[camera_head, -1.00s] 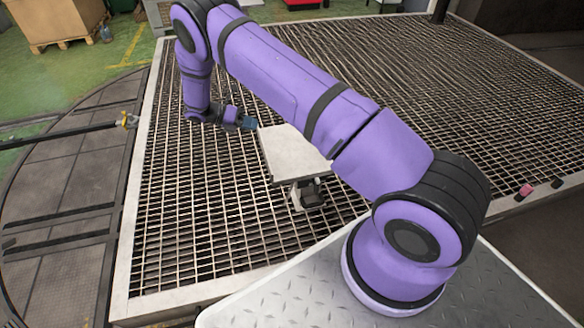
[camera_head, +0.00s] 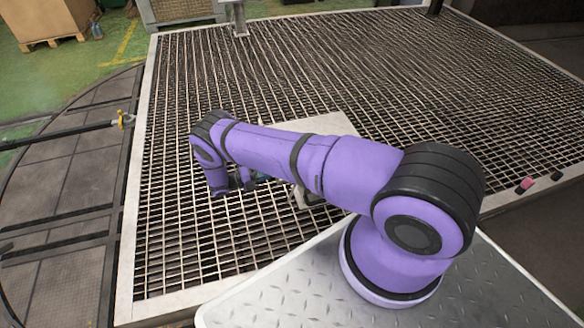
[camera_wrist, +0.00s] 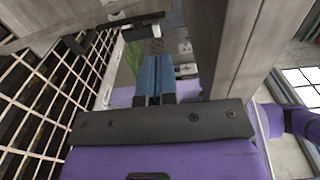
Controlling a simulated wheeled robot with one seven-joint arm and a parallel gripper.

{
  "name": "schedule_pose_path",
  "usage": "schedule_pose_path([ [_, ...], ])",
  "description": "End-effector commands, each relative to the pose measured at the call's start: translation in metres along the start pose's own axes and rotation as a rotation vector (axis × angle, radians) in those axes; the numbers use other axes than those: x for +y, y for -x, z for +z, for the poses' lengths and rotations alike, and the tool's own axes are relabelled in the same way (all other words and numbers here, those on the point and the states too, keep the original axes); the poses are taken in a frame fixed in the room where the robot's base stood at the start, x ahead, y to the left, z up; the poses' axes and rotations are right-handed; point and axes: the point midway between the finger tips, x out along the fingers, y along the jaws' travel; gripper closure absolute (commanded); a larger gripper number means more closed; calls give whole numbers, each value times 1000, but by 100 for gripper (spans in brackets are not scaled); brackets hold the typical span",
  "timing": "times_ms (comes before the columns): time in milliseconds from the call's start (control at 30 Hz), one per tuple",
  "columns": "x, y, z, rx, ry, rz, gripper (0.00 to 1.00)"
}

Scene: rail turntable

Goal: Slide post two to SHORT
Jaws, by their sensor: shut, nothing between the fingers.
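My gripper (camera_head: 262,178) is low over the grating, its bluish fingers close to a small stand (camera_head: 306,196) and partly hidden by my arm. In the wrist view its blue fingers (camera_wrist: 154,75) are together and empty. The stand carries a pale flat plate (camera_head: 335,125), which my arm partly covers. In the wrist view a grey upright beam (camera_wrist: 232,50) stands close to the right of the fingers. A dark bar (camera_wrist: 118,22) crosses just ahead of the fingertips; I cannot tell whether they touch. No "post two" or SHORT label is readable.
A wide metal grating (camera_head: 200,90) with a pale frame lies under my arm. At left is a round dark turntable floor (camera_head: 60,190) with a black rail bar (camera_head: 70,132) ending in a yellow fitting. Open grating lies behind the plate. A small pink block (camera_head: 525,184) sits at right.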

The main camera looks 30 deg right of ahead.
Motion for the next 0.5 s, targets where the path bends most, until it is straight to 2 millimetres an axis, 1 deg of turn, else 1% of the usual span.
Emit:
schedule_pose_path([
  [167, 0, -17, 0, 1, 3, -3, 100],
  [500, -1, -79, 0, 2, 1, -2, 100],
])
